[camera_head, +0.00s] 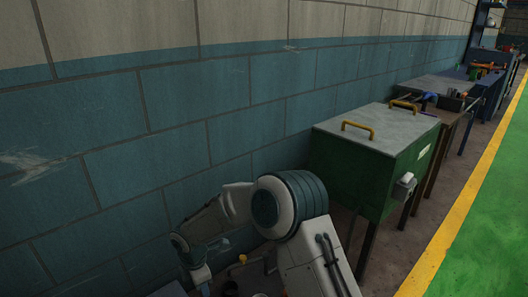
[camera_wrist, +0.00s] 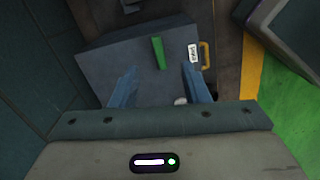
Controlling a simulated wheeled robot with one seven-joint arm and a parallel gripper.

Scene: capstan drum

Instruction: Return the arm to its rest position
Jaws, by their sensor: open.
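My gripper (camera_wrist: 158,70) shows in the wrist view with its two blue fingers spread apart and nothing between them. Beyond the fingers is a dark grey box-like surface (camera_wrist: 105,55) with a green bar (camera_wrist: 159,53), a white label (camera_wrist: 193,54) and a yellow handle (camera_wrist: 206,55). I cannot tell the distance from the fingers to it. In the head view my arm is bent, with its far end low beside the wall. The fingers cannot be made out clearly there. No capstan drum can be clearly identified.
A green cabinet (camera_head: 365,174) with a grey top and yellow handles stands right of my arm. Benches with tools (camera_head: 445,87) run along the blue block wall (camera_head: 150,150). A yellow floor line (camera_head: 468,195) borders the open green floor (camera_head: 490,240) at right.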

